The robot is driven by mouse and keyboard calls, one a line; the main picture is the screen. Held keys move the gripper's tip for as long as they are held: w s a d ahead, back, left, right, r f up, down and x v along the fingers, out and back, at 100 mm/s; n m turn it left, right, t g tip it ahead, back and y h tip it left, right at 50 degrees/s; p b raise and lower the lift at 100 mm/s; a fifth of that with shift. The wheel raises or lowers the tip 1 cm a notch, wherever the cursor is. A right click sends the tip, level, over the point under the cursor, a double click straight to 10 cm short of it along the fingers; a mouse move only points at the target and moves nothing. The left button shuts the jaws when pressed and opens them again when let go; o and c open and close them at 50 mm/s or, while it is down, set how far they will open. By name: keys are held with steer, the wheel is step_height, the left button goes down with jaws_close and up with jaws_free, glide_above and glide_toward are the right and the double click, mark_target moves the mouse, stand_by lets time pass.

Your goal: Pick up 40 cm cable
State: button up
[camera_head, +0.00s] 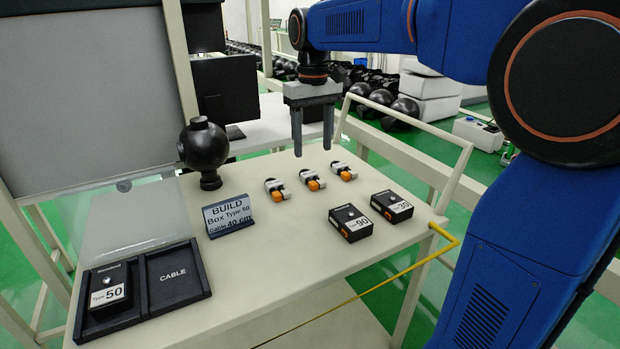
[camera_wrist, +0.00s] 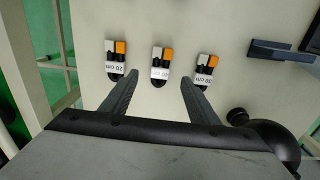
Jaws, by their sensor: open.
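Three small cables with orange and grey plugs lie in a row on the table: a left one (camera_head: 274,188), a middle one (camera_head: 312,180) and a right one (camera_head: 343,171). In the wrist view the labels read 20 cm on the left cable (camera_wrist: 115,60) and 30 cm on the right cable (camera_wrist: 203,72). The middle cable's (camera_wrist: 160,65) label is too blurred to read surely. My gripper (camera_head: 312,153) is open and empty, pointing down above the table. In the wrist view the middle cable shows beyond and between my fingertips (camera_wrist: 160,79).
A sign (camera_head: 229,214) reads Box Type 50, Cable 40 cm. A black tray (camera_head: 143,288) holds a Type 50 box beside an empty CABLE slot. Boxes Type 90 (camera_head: 350,223) and another (camera_head: 391,206) stand right. A black ball-shaped object (camera_head: 204,150) stands left of my gripper.

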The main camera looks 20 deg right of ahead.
mark_target(312, 175)
steer(key=shift+w+a+f, duration=0.1)
steer(key=shift+f, duration=4.1)
steer(key=shift+c, duration=0.6)
steer(key=c, duration=1)
